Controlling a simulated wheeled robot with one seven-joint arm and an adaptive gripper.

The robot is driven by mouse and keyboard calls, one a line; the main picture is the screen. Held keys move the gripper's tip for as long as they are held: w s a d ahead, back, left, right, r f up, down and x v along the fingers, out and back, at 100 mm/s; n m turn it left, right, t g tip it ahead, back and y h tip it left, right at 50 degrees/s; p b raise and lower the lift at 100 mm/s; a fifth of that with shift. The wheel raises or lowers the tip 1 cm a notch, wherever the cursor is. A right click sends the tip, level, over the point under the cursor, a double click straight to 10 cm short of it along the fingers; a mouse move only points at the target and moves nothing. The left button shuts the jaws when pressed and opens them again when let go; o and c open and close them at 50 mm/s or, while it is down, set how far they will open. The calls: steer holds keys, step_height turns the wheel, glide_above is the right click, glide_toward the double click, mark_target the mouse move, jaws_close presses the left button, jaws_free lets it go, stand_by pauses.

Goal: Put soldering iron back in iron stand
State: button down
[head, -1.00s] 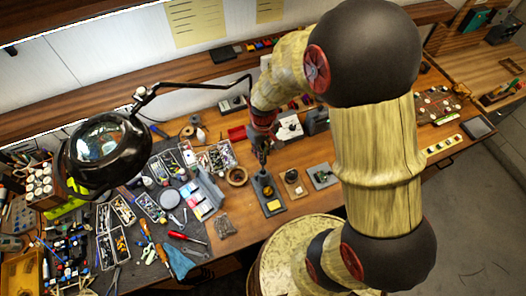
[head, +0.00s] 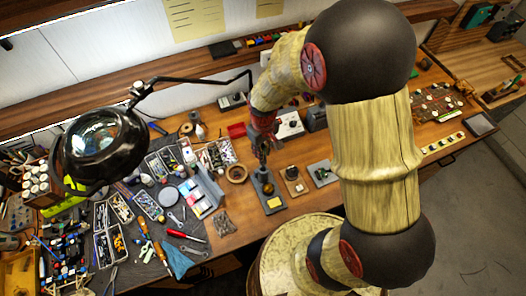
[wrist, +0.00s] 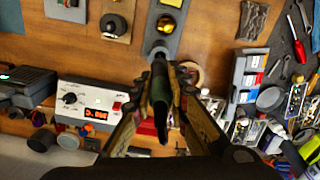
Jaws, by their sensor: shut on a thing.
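My gripper (head: 262,150) is above the bench, over the back part of the iron stand. In the wrist view, the fingers of my gripper (wrist: 164,92) are shut around a dark green handle, which appears to be the soldering iron (wrist: 160,84). The iron stand (wrist: 170,42) is a grey plate with a round brass-coloured part and a dark holder piece. In the head view, the stand (head: 277,210) carries a yellow sponge at its front. Whether the iron's tip touches the holder is hidden.
A white soldering station (wrist: 92,100) with a red display stands beside my gripper. Two small bases (head: 294,188) (head: 320,180) sit right of the stand. A tape roll (head: 237,173) and grey organizer (head: 207,190) are at left. A magnifier lamp (head: 105,150) hangs at left.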

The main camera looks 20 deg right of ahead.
mark_target(263, 146)
steer(key=shift+f+b, duration=2.05)
steer(key=shift+f, duration=0.9)
steer(key=c, duration=1.7)
jaws_free()
steer(key=shift+o, duration=1.2)
steer(key=shift+o, duration=1.1)
steer(key=shift+r, duration=0.1)
steer(key=shift+r+p, duration=3.1)
steer(key=shift+r, duration=1.35)
